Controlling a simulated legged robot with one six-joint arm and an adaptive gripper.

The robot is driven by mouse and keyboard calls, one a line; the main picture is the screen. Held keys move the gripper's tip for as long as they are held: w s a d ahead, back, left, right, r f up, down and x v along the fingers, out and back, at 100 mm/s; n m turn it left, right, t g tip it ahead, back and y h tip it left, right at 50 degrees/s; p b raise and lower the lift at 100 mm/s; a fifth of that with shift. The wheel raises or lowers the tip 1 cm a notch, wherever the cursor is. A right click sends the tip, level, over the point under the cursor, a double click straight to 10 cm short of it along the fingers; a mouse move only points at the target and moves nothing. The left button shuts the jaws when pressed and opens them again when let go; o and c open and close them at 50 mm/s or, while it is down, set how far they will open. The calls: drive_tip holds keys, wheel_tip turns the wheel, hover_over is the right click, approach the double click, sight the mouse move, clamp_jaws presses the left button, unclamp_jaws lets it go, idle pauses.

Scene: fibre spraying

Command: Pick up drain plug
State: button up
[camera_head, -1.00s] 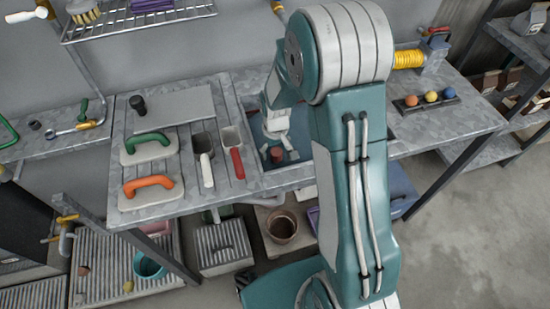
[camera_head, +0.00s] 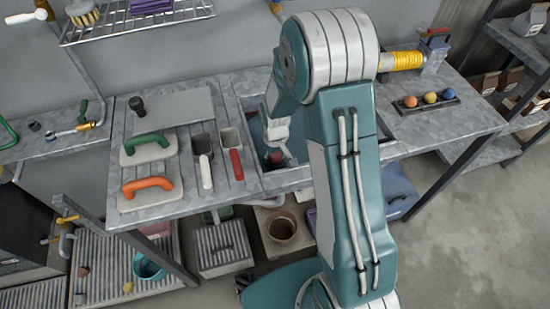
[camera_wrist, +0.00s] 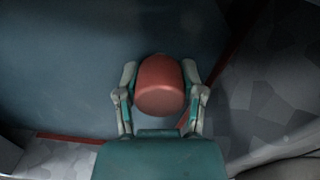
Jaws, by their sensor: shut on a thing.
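The drain plug (camera_wrist: 160,86) is a reddish, rounded plug. In the wrist view it sits between the two fingers of my gripper (camera_wrist: 159,88), with one finger against each side. In the head view my gripper (camera_head: 275,158) reaches down into the sink basin (camera_head: 253,105) in the counter, and only a small red part of the plug (camera_head: 277,157) shows at its tips. The arm hides part of the basin. I cannot tell whether the plug is clear of the basin floor.
Left of the basin lie a green-handled float (camera_head: 148,150), an orange-handled float (camera_head: 150,192) and red- and white-handled trowels. Right of it, a rack of coloured balls (camera_head: 430,98) and a yellow coil (camera_head: 402,60) stand on the counter. The basin walls surround my gripper.

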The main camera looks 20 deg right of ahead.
wheel_tip(320, 180, up, 10)
drive_tip(key=shift+f, duration=0.1)
idle(0.6)
